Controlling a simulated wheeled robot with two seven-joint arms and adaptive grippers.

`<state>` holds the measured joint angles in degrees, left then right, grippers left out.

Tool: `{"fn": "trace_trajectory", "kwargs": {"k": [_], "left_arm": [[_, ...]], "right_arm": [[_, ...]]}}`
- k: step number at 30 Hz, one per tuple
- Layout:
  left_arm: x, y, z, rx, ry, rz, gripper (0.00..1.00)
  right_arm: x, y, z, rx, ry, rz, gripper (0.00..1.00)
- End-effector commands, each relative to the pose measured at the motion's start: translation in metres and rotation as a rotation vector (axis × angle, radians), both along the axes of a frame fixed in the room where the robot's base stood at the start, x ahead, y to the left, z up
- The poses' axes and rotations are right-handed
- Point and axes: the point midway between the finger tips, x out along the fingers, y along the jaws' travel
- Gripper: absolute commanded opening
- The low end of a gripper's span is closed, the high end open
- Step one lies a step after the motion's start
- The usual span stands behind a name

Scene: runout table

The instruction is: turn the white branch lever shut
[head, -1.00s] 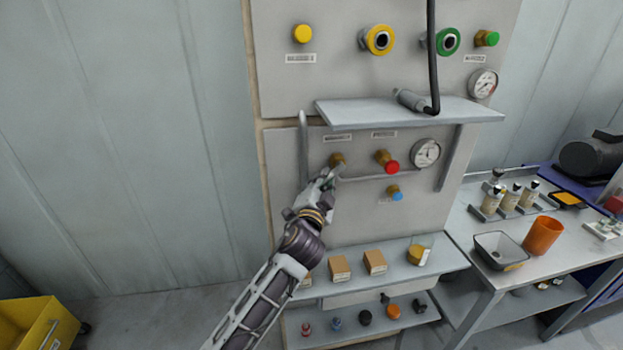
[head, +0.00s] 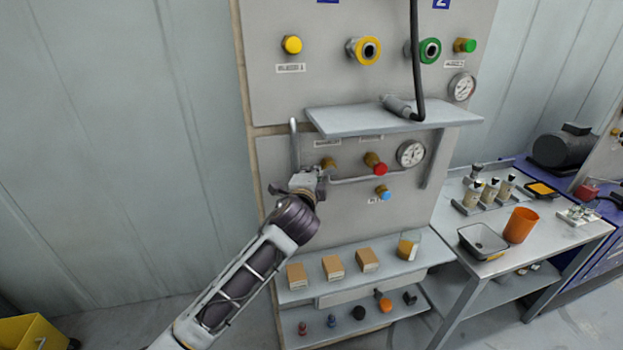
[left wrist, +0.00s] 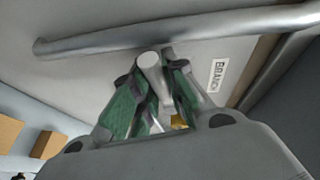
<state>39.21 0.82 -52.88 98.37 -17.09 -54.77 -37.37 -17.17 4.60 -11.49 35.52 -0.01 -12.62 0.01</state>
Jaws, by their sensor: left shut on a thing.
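The white branch lever (left wrist: 153,74) shows in the left wrist view as a pale, round-ended bar between the green-padded fingers. My left gripper (left wrist: 158,95) is shut on it. A label reading BRANCH (left wrist: 217,75) is on the panel beside it. In the head view my left gripper (head: 319,178) is at the panel, just below a brass valve body (head: 328,163). There the lever is mostly hidden by the gripper, so its exact angle is hard to tell. My right gripper is not in view.
A grey pipe (head: 294,145) rises left of the valve. A red-knobbed valve (head: 379,168), a blue knob (head: 383,191) and a gauge (head: 411,154) sit to the right. A shelf (head: 400,121) juts out above; another shelf (head: 300,294) with boxes is below.

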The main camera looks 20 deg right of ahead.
Motion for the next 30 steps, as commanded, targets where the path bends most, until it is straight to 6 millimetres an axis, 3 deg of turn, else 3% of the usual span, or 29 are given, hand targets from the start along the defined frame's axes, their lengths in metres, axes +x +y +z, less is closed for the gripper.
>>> {"fn": "trace_trajectory", "kwargs": {"k": [19,20,24,30], "left_arm": [[-0.0002,-0.0002,0.0031,0.069,0.000,-0.001,0.00],[-0.0002,-0.0002,0.0031,0.069,0.000,-0.001,0.15],[-0.0002,-0.0002,0.0033,0.068,0.000,0.000,0.33],[-0.0001,-0.0001,0.0036,0.067,0.000,0.000,0.36]], "right_arm": [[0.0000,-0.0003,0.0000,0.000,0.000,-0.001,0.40],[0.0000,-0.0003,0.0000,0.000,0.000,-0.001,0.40],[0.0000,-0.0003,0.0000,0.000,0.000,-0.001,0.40],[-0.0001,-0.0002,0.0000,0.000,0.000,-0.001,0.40]]}}
